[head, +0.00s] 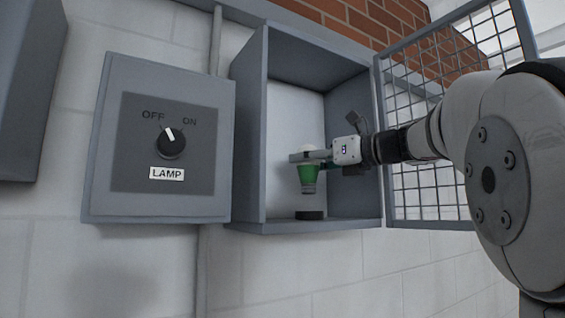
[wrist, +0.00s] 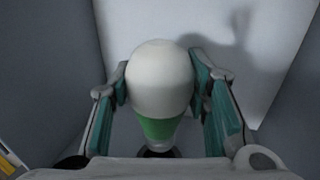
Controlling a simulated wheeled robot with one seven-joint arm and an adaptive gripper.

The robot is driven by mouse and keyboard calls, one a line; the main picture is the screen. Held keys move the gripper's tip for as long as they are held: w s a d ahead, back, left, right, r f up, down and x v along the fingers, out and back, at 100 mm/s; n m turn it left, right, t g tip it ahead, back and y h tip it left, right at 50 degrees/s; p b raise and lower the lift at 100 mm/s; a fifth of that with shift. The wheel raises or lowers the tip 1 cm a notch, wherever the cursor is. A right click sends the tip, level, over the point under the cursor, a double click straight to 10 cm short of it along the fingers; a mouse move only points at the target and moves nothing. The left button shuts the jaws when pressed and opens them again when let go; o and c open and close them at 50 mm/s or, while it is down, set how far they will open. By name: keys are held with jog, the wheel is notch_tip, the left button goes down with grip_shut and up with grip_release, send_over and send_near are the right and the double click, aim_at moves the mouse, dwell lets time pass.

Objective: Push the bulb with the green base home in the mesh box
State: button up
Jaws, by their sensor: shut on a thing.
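The bulb (head: 308,176) has a white globe and a green base with a grey end pointing down. My gripper (head: 310,156) is inside the mesh box and shut on the bulb. In the wrist view the white globe (wrist: 160,78) sits between the two teal-padded fingers of my gripper (wrist: 162,90), with the green base below it. The mesh box (head: 246,140) is a grey wall cabinet, its mesh door (head: 430,200) swung open to the right. A dark round socket (head: 310,214) sits on the box floor below the bulb, with a visible gap between them. The wrist view shows only part of the socket (wrist: 160,153).
Left of the box is a grey panel (head: 100,190) labelled LAMP with a black knob (head: 171,146) marked OFF and ON. My arm passes in front of the open mesh door.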

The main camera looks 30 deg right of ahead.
aim_at(315, 183)
jog(key=shift+f+b, duration=1)
jog(key=shift+f, duration=0.15)
jog(key=shift+f+b, duration=0.3)
jog(key=shift+f, duration=0.8)
jog(key=shift+s+p, duration=0.1)
jog(key=shift+p, duration=0.7)
jog(key=shift+f, duration=0.8)
dwell(1.3)
jog(key=o, duration=1.3)
jog(key=shift+c, duration=0.2)
jog(key=shift+r, duration=0.15)
jog(key=o, duration=0.6)
jog(key=shift+c, duration=0.2)
jog(key=shift+r, duration=0.2)
